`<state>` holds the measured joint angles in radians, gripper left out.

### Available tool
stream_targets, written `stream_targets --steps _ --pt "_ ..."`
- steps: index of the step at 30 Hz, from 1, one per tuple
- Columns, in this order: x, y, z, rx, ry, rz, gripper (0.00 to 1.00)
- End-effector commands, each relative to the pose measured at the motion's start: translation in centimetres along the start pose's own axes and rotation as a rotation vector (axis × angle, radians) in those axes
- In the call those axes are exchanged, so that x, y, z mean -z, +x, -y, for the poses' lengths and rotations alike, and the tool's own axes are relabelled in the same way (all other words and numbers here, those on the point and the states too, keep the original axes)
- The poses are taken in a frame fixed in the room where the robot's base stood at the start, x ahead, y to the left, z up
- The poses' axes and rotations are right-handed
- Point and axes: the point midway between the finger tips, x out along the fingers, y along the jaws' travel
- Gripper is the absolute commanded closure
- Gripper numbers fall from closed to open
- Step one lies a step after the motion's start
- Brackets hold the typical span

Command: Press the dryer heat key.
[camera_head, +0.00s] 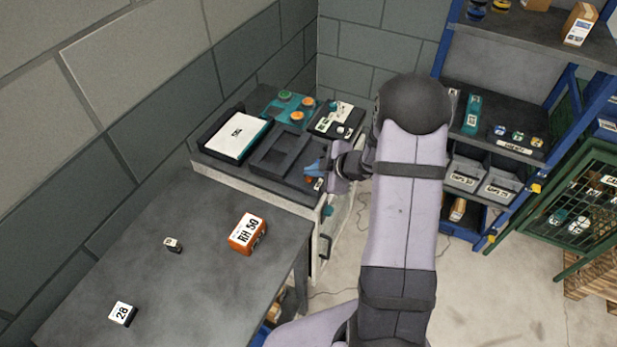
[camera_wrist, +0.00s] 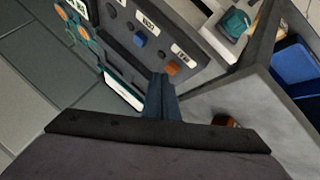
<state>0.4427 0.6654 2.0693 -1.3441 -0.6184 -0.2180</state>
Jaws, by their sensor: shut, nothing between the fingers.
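The dark-topped unit (camera_head: 235,172) stands against the wall at the far end of the bench. The wrist view shows a row of small keys on a dark panel: a dark one (camera_wrist: 112,12), a blue one (camera_wrist: 140,41) and an orange one (camera_wrist: 172,68). White labels (camera_wrist: 182,53) sit beside them, too small to read, so I cannot tell which is the dryer heat key. My gripper (camera_head: 313,170) is over the right front of this unit. Its closed fingertips (camera_wrist: 161,78) appear beside the orange key in the wrist view; I cannot tell whether they touch it.
A white-topped case (camera_head: 238,137), an empty black frame (camera_head: 283,153) and a teal plate with round knobs (camera_head: 287,107) lie on the unit. The bench (camera_head: 190,210) holds an orange RH 50 box (camera_head: 247,234). A blue shelf rack (camera_head: 550,175) stands right of my arm.

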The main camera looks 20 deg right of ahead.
Motion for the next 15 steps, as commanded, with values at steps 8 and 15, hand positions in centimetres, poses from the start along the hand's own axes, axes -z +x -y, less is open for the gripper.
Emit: stream_targets --steps 8,15 --pt "-0.17 0.24 0.17 0.000 0.000 0.000 1.00" --pt "-0.30 0.42 0.30 0.000 0.000 0.000 1.00"
